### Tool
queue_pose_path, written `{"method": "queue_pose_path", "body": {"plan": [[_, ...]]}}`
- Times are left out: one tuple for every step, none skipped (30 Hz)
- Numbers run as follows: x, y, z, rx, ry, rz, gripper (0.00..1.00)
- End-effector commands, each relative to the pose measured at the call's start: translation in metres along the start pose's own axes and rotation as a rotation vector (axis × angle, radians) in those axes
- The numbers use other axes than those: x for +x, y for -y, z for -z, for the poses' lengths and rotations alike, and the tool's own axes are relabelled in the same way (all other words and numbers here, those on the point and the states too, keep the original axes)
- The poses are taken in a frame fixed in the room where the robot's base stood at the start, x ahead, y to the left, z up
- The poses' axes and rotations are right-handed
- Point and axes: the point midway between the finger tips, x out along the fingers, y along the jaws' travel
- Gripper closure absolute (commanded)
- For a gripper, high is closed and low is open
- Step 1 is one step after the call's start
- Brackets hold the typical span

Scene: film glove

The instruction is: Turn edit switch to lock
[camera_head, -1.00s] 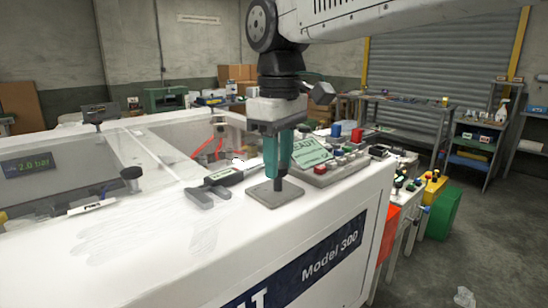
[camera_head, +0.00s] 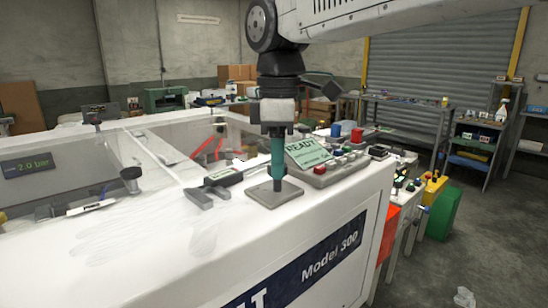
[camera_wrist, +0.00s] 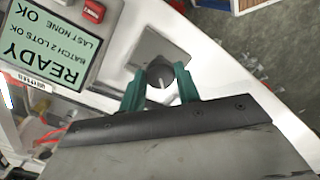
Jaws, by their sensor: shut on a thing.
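The edit switch is a dark round knob (camera_wrist: 160,72) with a pale line on its top, set on a grey square plate (camera_head: 262,196). The plate also shows in the wrist view (camera_wrist: 150,42). My gripper (camera_head: 277,172) points straight down over the plate, its teal fingers shut on the knob from both sides. In the wrist view my gripper (camera_wrist: 160,84) has one finger left and one right of the knob. In the head view the fingers overlap edge-on and hide much of the knob. No lock label is readable.
A control panel with a green READY screen (camera_head: 306,153) and a red button (camera_head: 320,169) stands close right of my gripper. A grey caliper-like tool (camera_head: 215,187) lies to the left. A black knob (camera_head: 131,178) stands farther left on the white machine top (camera_head: 150,225).

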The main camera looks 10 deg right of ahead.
Motion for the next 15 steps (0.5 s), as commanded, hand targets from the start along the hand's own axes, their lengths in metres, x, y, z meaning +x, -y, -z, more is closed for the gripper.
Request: {"method": "queue_pose_path", "body": {"plan": [[0.0007, 0.002, 0.002, -0.004, -0.004, 0.006, 0.91], [0.0007, 0.002, 0.002, -0.005, -0.004, 0.006, 0.91], [0.0008, 0.002, 0.0019, -0.005, -0.003, 0.006, 0.91], [0.0008, 0.002, 0.0019, -0.005, -0.003, 0.006, 0.91], [0.0008, 0.002, 0.0019, -0.005, -0.003, 0.006, 0.91], [0.0008, 0.0021, 0.0019, -0.004, -0.003, 0.006, 0.91], [0.0009, 0.0021, 0.0018, -0.004, -0.003, 0.007, 0.91], [0.0009, 0.0021, 0.0018, -0.004, -0.003, 0.007, 0.91], [0.0009, 0.0021, 0.0018, -0.004, -0.003, 0.007, 0.91], [0.0009, 0.0021, 0.0018, -0.004, -0.003, 0.007, 0.91], [0.0009, 0.0022, 0.0018, -0.004, -0.003, 0.007, 0.59], [0.0009, 0.002, 0.0016, -0.004, -0.003, 0.007, 0.48], [0.0008, 0.0018, 0.0013, -0.003, -0.002, 0.006, 0.46], [0.0008, 0.0016, 0.0009, -0.002, -0.002, 0.006, 0.46], [0.0007, 0.0012, 0.0004, -0.001, -0.002, 0.005, 0.46]]}}
